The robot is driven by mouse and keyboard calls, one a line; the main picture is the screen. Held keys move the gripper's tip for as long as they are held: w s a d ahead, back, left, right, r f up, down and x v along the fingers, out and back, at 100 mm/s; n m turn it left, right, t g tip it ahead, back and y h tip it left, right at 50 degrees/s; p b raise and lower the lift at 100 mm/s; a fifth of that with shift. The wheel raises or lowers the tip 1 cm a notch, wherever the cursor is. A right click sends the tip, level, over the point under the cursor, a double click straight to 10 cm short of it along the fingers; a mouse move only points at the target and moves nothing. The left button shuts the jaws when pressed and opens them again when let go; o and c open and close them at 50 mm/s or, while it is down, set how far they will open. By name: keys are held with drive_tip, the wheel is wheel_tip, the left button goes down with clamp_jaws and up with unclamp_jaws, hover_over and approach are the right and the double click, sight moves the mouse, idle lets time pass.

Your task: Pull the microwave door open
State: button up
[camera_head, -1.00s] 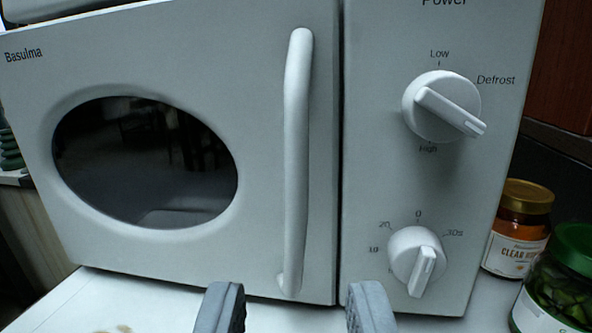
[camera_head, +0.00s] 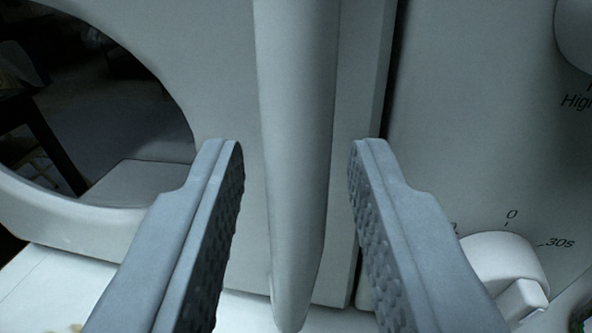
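The white microwave door (camera_head: 225,85) fills the left and middle of the view and looks shut, with a dark seam along its right edge. Its dark oval window (camera_head: 95,110) is at the left. The vertical white bar handle (camera_head: 296,130) runs down the middle of the view. My gripper (camera_head: 297,150) is open, with one finger on each side of the handle's lower part. Gaps show between both fingers and the handle. The handle's top is out of view.
The control panel (camera_head: 470,130) is to the right of the seam. The lower timer knob (camera_head: 505,265) sits close to my right finger. Part of the upper knob (camera_head: 577,35) shows at the right edge. A white surface (camera_head: 50,290) lies below the microwave.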

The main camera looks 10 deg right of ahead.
clamp_jaws()
drive_tip(key=shift+s, duration=0.1)
